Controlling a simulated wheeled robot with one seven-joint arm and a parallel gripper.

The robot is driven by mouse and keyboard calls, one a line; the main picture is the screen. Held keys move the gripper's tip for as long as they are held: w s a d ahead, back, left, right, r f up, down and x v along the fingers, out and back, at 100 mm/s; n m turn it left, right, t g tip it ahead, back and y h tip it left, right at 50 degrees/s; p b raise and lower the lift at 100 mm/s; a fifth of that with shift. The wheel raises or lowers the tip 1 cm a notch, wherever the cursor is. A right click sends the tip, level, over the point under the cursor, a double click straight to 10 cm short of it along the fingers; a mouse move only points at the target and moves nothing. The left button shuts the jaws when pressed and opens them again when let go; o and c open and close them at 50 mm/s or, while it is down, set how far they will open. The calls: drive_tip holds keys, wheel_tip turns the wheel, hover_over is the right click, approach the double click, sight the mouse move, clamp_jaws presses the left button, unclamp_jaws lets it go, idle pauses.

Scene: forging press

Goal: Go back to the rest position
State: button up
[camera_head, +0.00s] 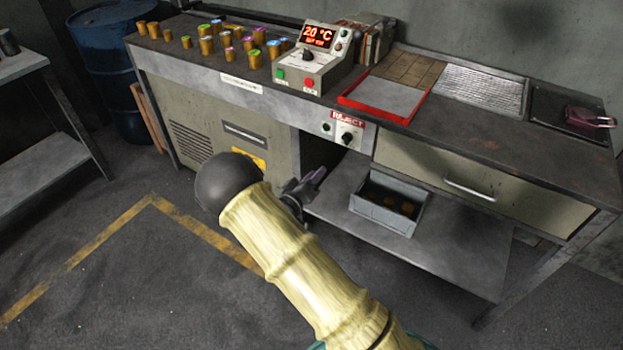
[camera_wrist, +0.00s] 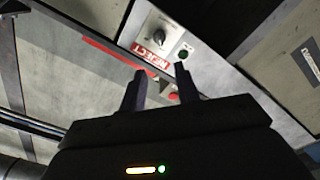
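My gripper (camera_head: 312,180) is in front of the workbench (camera_head: 500,140), below the front edge of its top and by the opening to the lower shelf. My pale, bamboo-like arm hides part of it in the head view. In the wrist view the two dark fingers (camera_wrist: 160,72) stand apart with nothing clearly held between them. Beyond them is the red REJECT label (camera_wrist: 152,62), with a knob and a dark green button beside it. The same REJECT label (camera_head: 347,119) shows on the bench front in the head view, above and right of my gripper.
Several orange-brown cylinders (camera_head: 206,46), some with coloured tops, stand on the bench. A controller (camera_head: 315,55) reads 20 °C. A red-edged tray (camera_head: 385,96) lies right of it. A grey bin (camera_head: 390,205) sits on the lower shelf. Floor left of my arm is clear.

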drive_tip(key=shift+s+a, duration=0.35)
drive_tip(key=shift+s, duration=0.15)
